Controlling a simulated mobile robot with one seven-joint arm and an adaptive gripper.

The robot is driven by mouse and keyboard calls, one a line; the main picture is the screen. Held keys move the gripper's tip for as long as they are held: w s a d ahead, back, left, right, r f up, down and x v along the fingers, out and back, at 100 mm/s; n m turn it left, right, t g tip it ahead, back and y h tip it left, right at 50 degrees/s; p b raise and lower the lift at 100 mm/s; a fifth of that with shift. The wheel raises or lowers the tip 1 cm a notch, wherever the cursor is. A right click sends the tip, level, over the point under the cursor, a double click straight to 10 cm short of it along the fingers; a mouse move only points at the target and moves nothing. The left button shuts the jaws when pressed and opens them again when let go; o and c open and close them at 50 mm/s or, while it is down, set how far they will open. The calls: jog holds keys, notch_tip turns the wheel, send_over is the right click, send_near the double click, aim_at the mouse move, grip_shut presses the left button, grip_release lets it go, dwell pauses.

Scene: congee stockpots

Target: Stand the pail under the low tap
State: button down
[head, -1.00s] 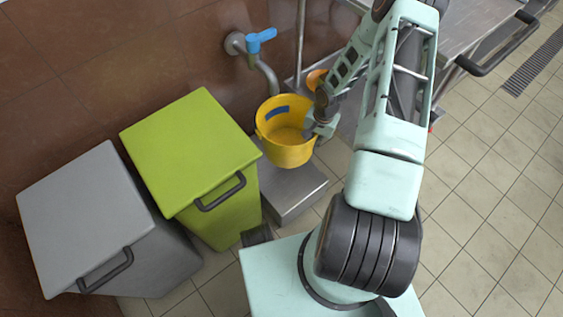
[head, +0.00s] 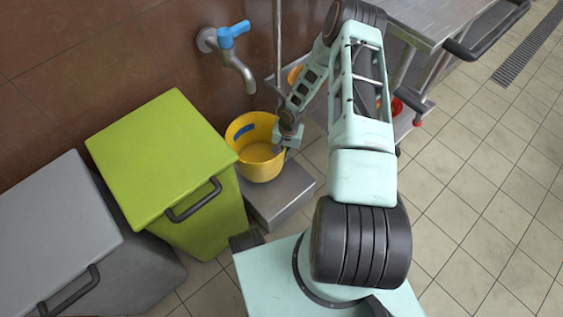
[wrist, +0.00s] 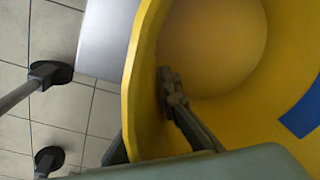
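The yellow pail (head: 262,168) with a blue patch is upright over the back of a low steel stand (head: 292,199). I cannot tell whether its base touches the stand. The low tap (head: 240,70), with a blue lever, is on the brown wall; its spout end shows just above the pail's back rim. My gripper (head: 283,143) is at the pail's right rim. In the wrist view, one finger is inside the pail (wrist: 215,95) and the other is outside, largely hidden, with the wall between them. The pail looks empty.
A green bin (head: 165,165) stands close left of the stand, with a grey bin (head: 60,225) beyond it. A steel table (head: 430,22) with a lower shelf is at the right, and a vertical pipe (head: 277,45) rises behind. Tiled floor at the right is clear.

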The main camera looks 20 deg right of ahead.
jog(key=shift+f+b, duration=0.6)
jog(key=shift+f, duration=1.15)
jog(key=shift+f, duration=0.1)
jog(key=shift+f, duration=0.15)
jog(key=c, duration=2.2)
grip_release()
jog(key=shift+o, duration=0.2)
notch_tip(320, 180, up, 12)
jog(key=d+p, duration=0.1)
jog(key=p, duration=0.3)
jog(key=shift+s+r, duration=0.25)
jog(key=shift+s, duration=0.05)
